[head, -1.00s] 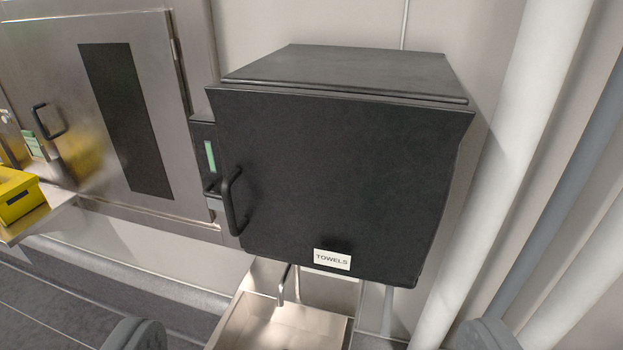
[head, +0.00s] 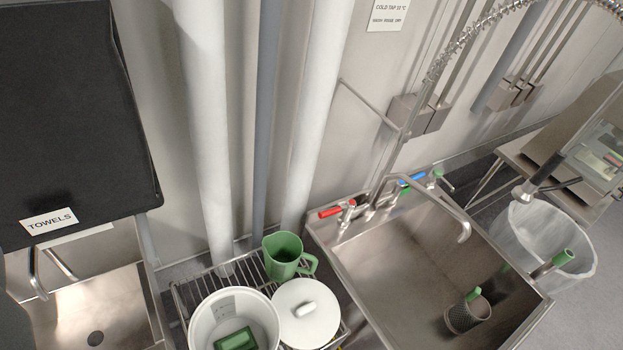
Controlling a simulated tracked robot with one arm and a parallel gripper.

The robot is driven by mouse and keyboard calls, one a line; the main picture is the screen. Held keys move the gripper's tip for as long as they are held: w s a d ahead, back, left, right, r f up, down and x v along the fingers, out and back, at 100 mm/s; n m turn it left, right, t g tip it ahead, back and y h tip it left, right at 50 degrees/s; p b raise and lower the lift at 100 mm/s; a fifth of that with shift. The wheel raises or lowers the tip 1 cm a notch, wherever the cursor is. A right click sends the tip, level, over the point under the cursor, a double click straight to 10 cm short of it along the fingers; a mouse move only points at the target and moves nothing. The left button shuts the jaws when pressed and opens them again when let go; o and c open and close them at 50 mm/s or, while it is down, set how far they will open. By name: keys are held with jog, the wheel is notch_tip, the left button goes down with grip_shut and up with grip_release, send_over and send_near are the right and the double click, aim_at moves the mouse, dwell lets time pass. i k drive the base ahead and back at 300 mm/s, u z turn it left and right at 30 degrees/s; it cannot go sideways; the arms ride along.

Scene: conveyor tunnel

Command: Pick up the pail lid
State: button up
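The pail lid (head: 292,329) is white and round with a white raised grip on top. It lies on a wire rack (head: 183,302) at the lower middle of the head view, right of the open white pail (head: 203,322). A green and grey object (head: 235,340) sits inside the pail. A green jug (head: 283,262) stands just behind the lid. My gripper's fingers do not show clearly. A dark shape is cut off at the lower left edge, and I cannot tell whether it is a finger.
Right of the rack is a steel sink (head: 380,275) with taps and a mesh cup (head: 468,312). White pipes (head: 205,130) rise behind the rack. The black towel box (head: 65,110) hangs at left above a small basin (head: 85,305). A lined bin (head: 545,235) stands at right.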

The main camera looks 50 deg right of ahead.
aim_at(309, 313)
jog(key=z, duration=0.3)
jog(key=k, duration=0.5)
jog(key=z, duration=0.6)
